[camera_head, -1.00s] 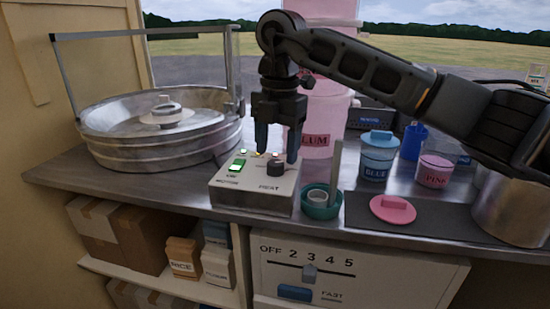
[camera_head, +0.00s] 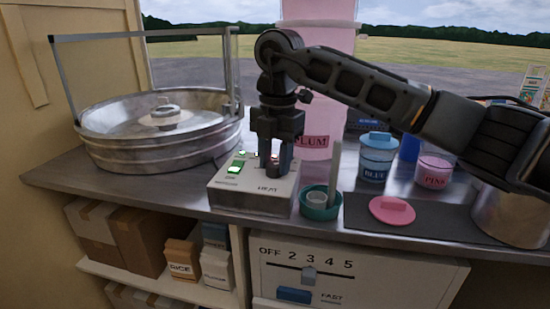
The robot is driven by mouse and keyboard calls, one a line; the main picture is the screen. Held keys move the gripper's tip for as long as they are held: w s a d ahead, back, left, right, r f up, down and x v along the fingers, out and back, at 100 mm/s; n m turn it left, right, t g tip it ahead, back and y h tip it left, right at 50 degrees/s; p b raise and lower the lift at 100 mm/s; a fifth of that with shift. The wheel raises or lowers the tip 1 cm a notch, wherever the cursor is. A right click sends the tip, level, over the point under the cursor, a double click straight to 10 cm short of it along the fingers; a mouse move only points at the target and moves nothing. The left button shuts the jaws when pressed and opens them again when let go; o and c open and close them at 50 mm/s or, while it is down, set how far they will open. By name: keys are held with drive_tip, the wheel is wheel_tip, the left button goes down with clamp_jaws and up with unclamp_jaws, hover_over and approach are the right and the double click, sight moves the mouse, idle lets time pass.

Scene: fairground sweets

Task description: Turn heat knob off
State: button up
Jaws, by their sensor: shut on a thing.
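The white control box (camera_head: 230,199) stands on the steel counter. It has a lit green switch (camera_head: 236,167) on its left and a label reading HEAT on its right. My gripper (camera_head: 275,168) points straight down over the right part of the box, its blue-grey fingers closed together on the dark heat knob. The fingers hide most of the knob, and its pointer direction cannot be made out.
A round metal pan (camera_head: 160,150) with a frame stands left of the box. A teal bowl (camera_head: 320,208) with a stick in it sits close on the right. Beyond are a blue tub (camera_head: 376,165), a pink tub (camera_head: 432,173) and a pink lid (camera_head: 391,210).

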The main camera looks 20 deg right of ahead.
drive_tip(key=shift+c, duration=1.1)
drive_tip(key=n+p, duration=0.1)
drive_tip(key=n, duration=0.3)
drive_tip(key=shift+n, duration=0.3)
drive_tip(key=n, duration=0.3)
drive_tip(key=shift+n, duration=0.3)
drive_tip(key=n, duration=0.3)
drive_tip(key=shift+w+n+p, duration=0.1)
drive_tip(key=shift+n+p, duration=0.2)
drive_tip(key=shift+p, duration=0.05)
drive_tip(key=n+p, duration=0.1)
drive_tip(key=n, duration=0.5)
drive_tip(key=shift+r+g, duration=0.1)
drive_tip(key=shift+g, duration=0.3)
drive_tip(key=n, duration=0.6)
drive_tip(key=shift+p, duration=0.35)
